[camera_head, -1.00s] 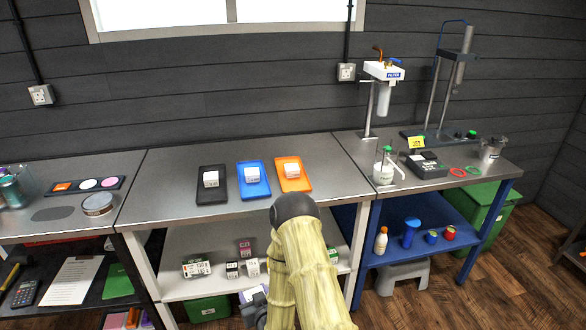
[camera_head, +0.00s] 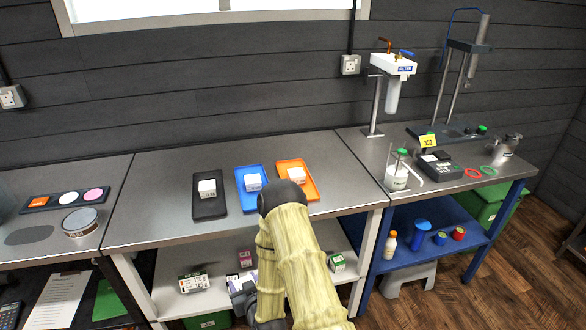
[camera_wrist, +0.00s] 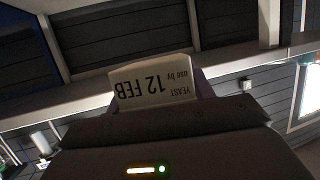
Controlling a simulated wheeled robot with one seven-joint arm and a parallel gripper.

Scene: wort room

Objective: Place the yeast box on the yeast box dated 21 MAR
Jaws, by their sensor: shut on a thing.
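My gripper (camera_head: 243,298) is low in front of the middle bench, by its lower shelf, partly behind my arm. It is shut on a yeast box (camera_wrist: 153,82), white with a purple side, its label upside down in the wrist view and reading "YEAST use by 12 FEB". Small white-topped boxes sit on the lower shelf: a green-sided one (camera_head: 337,262), a magenta-fronted one (camera_head: 246,259) and a wider one (camera_head: 194,282). Their dates are too small to read, so I cannot tell which is dated 21 MAR. My arm hides part of the shelf.
On the benchtop, black (camera_head: 209,211), blue (camera_head: 247,202) and orange (camera_head: 311,184) trays each hold a white box. The lower shelf (camera_head: 165,305) lies under the benchtop edge. The blue bench (camera_head: 450,262) at right holds bottles and jars.

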